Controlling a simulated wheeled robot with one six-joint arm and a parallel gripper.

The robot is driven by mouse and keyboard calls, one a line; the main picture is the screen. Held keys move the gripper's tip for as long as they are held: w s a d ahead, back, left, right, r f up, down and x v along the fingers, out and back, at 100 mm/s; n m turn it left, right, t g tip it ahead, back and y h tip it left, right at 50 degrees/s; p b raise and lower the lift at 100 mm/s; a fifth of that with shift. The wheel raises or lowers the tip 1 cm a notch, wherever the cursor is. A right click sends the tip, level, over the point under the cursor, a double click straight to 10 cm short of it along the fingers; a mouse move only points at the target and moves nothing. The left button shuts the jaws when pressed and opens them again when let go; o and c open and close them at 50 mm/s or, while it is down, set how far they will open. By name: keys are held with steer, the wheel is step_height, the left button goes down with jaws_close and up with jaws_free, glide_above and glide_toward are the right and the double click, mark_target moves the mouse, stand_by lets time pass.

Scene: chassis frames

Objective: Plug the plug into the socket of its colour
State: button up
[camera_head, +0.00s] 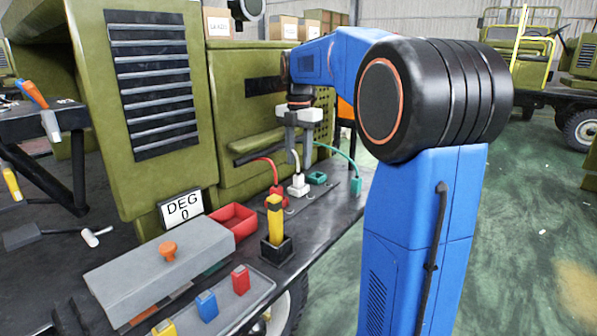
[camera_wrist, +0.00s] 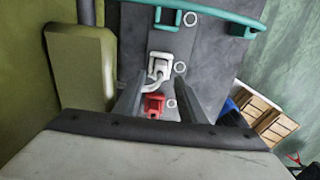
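My gripper (camera_head: 297,155) points down above the dark panel, its two fingers apart. In the wrist view my gripper (camera_wrist: 159,85) shows a finger on either side, with nothing clearly held between them. The white plug (camera_head: 298,186) with a pale cable stands below it; it also shows in the wrist view (camera_wrist: 160,66). The red plug (camera_head: 277,193), also in the wrist view (camera_wrist: 153,105), stands beside it on a red cable. A green socket (camera_head: 317,178) looks empty. A green plug (camera_head: 356,186) on a green cable is to its right, at the panel's edge.
A sign (camera_head: 182,208) reads DEG 0. An olive ledge (camera_wrist: 82,65) is close beside the fingers.

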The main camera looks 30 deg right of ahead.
mark_target(299, 175)
step_height(299, 175, up, 6)
stand_by(0.4)
steer(key=shift+r, duration=0.1)
